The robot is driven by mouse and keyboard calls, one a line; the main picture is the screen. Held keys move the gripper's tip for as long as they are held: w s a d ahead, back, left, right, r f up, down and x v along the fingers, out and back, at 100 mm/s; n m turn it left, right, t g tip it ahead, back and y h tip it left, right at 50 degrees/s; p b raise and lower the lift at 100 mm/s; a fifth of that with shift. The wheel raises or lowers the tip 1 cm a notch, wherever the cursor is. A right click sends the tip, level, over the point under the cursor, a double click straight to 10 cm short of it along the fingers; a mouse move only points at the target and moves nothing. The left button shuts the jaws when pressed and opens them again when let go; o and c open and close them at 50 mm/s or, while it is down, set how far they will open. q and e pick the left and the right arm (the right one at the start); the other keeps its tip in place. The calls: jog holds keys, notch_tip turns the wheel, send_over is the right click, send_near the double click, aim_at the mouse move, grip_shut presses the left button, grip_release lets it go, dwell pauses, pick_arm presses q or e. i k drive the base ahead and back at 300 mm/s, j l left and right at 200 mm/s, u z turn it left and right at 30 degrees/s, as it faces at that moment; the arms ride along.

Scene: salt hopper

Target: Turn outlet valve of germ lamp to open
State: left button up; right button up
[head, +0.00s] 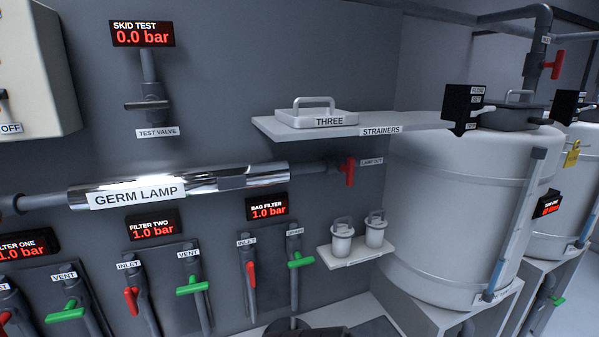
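The germ lamp (225,180) is a shiny horizontal cylinder on the grey wall, with a white name label on its front. A dark pipe (313,168) leaves its right end and runs to the outlet valve. The outlet valve has a red lever handle (350,173), beside a small label (371,161) that seems to read LAMP OUT. The handle hangs roughly vertical, crosswise to the pipe. Neither of my grippers can be made out in the head view, and nothing touches the handle.
A shelf marked STRAINERS (385,124) juts out above the valve. A smaller shelf (358,252) with two lidded canisters is below. A large pale tank (455,220) stands close to the right. Filter valves with red and green handles line the lower wall.

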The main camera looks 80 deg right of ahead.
aim_at(348, 170)
jog(key=z, duration=3)
